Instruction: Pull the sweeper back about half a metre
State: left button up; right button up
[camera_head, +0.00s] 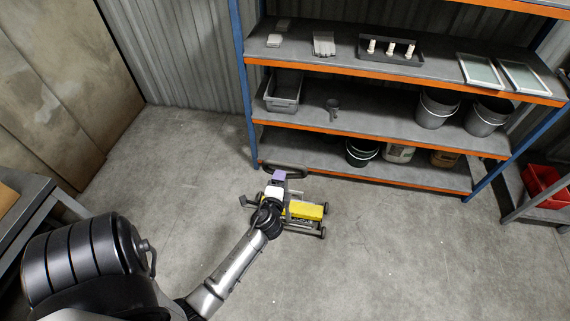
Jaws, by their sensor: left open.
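The sweeper (306,210) stands on the concrete floor in front of the shelf rack. It is yellow and grey, with small wheels and a dark looped push handle (298,169) at its far side. My left arm reaches over it from the lower left and hides part of its body. My left gripper (279,174), with a white body and a purplish end, is open at the handle. The handle bar shows close by its tip; I cannot tell whether they touch. My right gripper is not in view.
The shelf rack (400,78) stands just behind the sweeper, holding buckets, a grey bin and trays. A grey table (28,205) is at the left. A red bin (545,185) sits on a low stand at the right. The floor (420,260) toward me is clear.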

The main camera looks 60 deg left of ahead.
aim_at(284, 166)
pick_arm(q)
jog(key=b+x, duration=0.2)
jog(key=x, duration=0.7)
jog(key=shift+w+a+f, duration=0.1)
jog(key=shift+a, duration=0.05)
jog(key=c, duration=1.1)
